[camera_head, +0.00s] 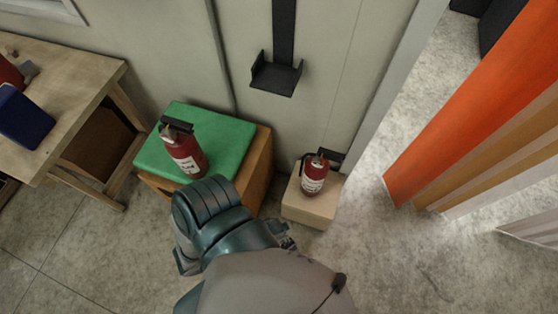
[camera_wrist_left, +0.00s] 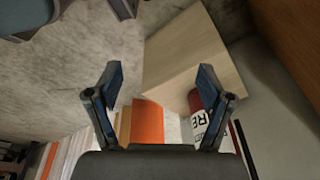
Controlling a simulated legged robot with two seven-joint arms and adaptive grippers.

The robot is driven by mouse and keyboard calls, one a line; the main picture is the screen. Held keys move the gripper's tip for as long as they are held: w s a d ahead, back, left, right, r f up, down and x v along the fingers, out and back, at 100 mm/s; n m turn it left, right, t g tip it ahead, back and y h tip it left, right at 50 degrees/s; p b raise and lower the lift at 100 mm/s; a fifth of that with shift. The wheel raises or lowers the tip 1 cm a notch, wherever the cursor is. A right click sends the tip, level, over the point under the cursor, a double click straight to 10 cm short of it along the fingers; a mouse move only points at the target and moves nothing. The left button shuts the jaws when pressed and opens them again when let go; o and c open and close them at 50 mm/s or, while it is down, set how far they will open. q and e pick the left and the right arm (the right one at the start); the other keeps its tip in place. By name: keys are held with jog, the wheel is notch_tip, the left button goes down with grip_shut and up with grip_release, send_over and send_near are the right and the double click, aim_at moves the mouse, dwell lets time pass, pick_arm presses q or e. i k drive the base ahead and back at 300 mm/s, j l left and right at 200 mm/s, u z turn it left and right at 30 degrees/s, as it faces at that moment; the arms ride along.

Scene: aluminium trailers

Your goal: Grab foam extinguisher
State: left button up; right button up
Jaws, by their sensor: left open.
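Two red extinguishers with white labels show in the head view; I cannot tell from the labels which is foam. One extinguisher (camera_head: 187,152) stands on a green-topped box (camera_head: 222,142). A smaller extinguisher (camera_head: 313,178) with a black handle stands on a low pale wooden box (camera_head: 310,205). My left gripper (camera_head: 285,236) is in front of the pale box, partly hidden by my arm. In the left wrist view it is open and empty (camera_wrist_left: 160,82).
A black wall bracket (camera_head: 276,77) hangs empty above the boxes. A wooden table (camera_head: 70,68) with a dark blue object (camera_head: 25,117) stands at the left. An orange panel (camera_head: 470,110) leans in at the right. The concrete floor right of the pale box is clear.

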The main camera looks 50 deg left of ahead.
aim_at(180, 141)
jog(key=u, duration=2.8)
